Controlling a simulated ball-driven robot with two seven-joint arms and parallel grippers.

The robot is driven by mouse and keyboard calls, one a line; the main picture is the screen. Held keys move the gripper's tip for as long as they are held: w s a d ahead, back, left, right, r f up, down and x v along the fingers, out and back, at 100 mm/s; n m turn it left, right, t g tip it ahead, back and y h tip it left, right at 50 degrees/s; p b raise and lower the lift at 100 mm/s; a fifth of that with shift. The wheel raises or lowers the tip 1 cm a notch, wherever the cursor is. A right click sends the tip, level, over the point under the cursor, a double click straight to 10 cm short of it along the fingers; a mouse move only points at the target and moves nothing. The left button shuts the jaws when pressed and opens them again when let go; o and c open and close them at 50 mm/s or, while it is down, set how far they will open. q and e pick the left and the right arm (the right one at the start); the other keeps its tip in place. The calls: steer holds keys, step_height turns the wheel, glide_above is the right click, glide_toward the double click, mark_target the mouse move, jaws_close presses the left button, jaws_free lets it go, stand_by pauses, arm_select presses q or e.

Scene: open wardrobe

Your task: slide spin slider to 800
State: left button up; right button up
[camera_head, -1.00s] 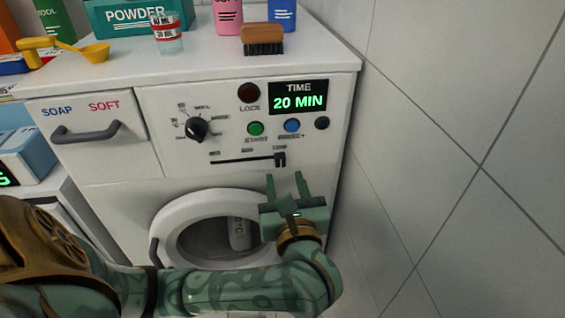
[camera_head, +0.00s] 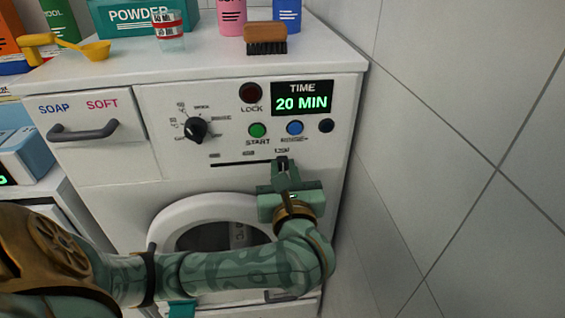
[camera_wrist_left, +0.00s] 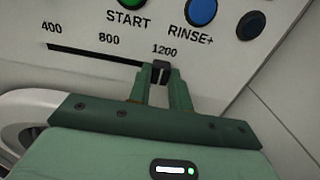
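The spin slider is a dark horizontal slot (camera_head: 240,163) with a black knob (camera_wrist_left: 160,68) on the washing machine's front panel. In the left wrist view the knob is at the slot's right end, under the 1200 label; the 800 label (camera_wrist_left: 109,39) and 400 label (camera_wrist_left: 51,28) lie left of it. My left gripper (camera_head: 282,162) is at the knob, with its fingers drawn in close on both sides of it, as the left wrist view (camera_wrist_left: 160,76) shows. The fingers largely hide the knob in the head view. My right gripper is not seen.
The washing machine (camera_head: 105,165) has a dial (camera_head: 196,129), a green START button (camera_head: 257,130) and a blue button (camera_head: 295,128) above the slot. The round door (camera_head: 165,222) is below, partly behind my left arm. A tiled wall (camera_head: 440,150) stands to the right.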

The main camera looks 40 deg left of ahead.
mark_target(249, 163)
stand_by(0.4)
arm_select(q)
steer(key=shift+s+a+f, duration=0.1)
steer(key=shift+s+a, duration=0.85)
steer(key=shift+s, duration=0.15)
steer(key=shift+s+a+p, duration=0.3)
steer(key=shift+s+a, duration=0.85)
steer(key=shift+s, duration=0.2)
stand_by(0.4)
steer(key=o, duration=0.8)
steer(key=shift+o, duration=0.2)
